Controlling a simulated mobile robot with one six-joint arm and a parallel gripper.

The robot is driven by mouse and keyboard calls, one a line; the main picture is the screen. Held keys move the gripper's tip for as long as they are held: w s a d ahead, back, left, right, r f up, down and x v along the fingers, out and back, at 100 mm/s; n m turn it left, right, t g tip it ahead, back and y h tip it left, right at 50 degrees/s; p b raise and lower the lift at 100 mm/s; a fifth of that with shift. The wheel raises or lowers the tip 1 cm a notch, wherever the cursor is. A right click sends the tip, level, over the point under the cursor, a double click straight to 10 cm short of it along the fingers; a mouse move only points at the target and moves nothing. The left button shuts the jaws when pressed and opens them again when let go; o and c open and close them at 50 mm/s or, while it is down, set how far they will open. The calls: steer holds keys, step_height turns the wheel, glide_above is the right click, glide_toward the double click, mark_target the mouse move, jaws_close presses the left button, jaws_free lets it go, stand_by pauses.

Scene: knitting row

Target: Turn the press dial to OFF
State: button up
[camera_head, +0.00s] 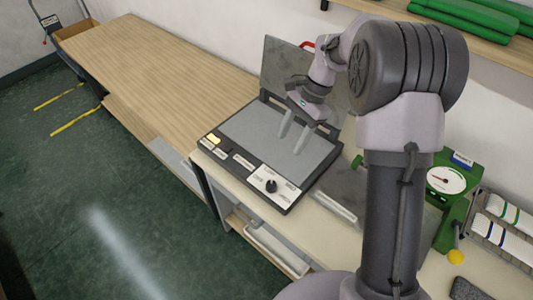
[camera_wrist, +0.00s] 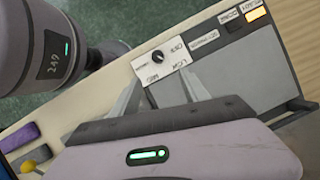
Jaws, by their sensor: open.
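The press (camera_head: 262,150) stands on the bench with its lid (camera_head: 290,72) raised at the back and a flat grey plate inside. The black dial (camera_head: 270,186) sits on a white label at the right end of the front panel. The dial (camera_wrist: 157,57) also shows in the wrist view, among small words that seem to include OFF, LOW and MED. Which word it points at is too small to tell. My gripper (camera_head: 290,145) is open and empty over the plate, behind the dial and apart from it.
A lit orange button (camera_head: 213,139) is at the panel's left end. A wooden table (camera_head: 150,60) adjoins on the left. A green device with a round gauge (camera_head: 445,181) and a rack of rolls (camera_head: 505,225) stand right. Green rolls (camera_head: 465,20) lie on a shelf above.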

mark_target(271, 183)
steer(key=b+x, duration=0.1)
steer(key=x, duration=0.4)
steer(key=b+x, duration=0.2)
steer(key=x, duration=0.4)
steer(key=b+x, duration=0.2)
steer(key=x, duration=0.4)
steer(key=shift+s+d, duration=0.1)
steer(key=shift+s, duration=0.3)
steer(key=shift+r, duration=0.1)
jaws_close()
